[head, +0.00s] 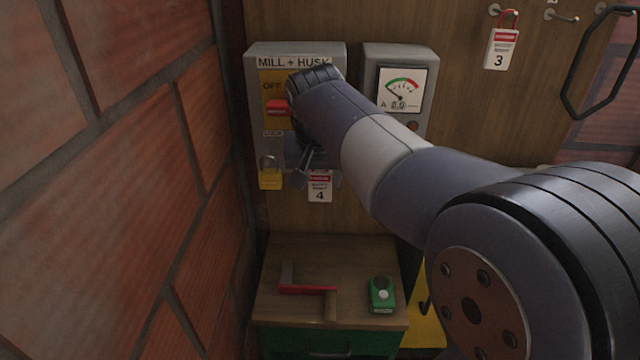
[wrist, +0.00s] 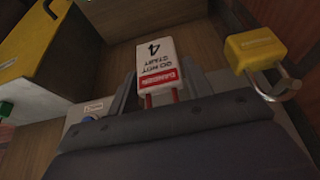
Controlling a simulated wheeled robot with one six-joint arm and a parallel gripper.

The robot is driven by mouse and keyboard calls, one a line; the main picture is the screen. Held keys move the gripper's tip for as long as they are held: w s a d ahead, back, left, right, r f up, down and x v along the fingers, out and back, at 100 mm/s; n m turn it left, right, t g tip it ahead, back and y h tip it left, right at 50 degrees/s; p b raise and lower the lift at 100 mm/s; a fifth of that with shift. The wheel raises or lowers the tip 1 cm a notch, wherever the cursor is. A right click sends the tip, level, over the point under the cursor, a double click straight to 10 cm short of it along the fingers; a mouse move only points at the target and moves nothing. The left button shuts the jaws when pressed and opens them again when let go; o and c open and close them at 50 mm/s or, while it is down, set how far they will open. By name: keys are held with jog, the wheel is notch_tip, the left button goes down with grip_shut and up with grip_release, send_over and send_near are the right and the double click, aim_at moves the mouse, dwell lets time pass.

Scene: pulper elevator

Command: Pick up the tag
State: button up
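A white tag (head: 320,188) with a red danger band and the number 4 hangs upright below the switch box in the head view. In the wrist view the tag (wrist: 157,60) appears upside down, with its red shackle toward my gripper. My gripper (wrist: 161,85) has its two dark fingers parted, one on each side of the tag. Whether either finger touches it cannot be told. In the head view my gripper (head: 318,172) is at the lower edge of the box, partly hidden by my arm. What the shackle hangs from is hidden.
A yellow padlock (head: 270,178) hangs just left of the tag. The MILL + HUSK switch box (head: 295,50) has a red handle (head: 278,107). Another tag, number 3 (head: 501,50), hangs at upper right. A cabinet (head: 330,255) below holds a red-handled tool and a green device (head: 381,294). A brick wall closes the left.

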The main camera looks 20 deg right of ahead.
jog(key=c, duration=0.7)
jog(key=shift+o, duration=0.2)
jog(key=shift+r, duration=0.15)
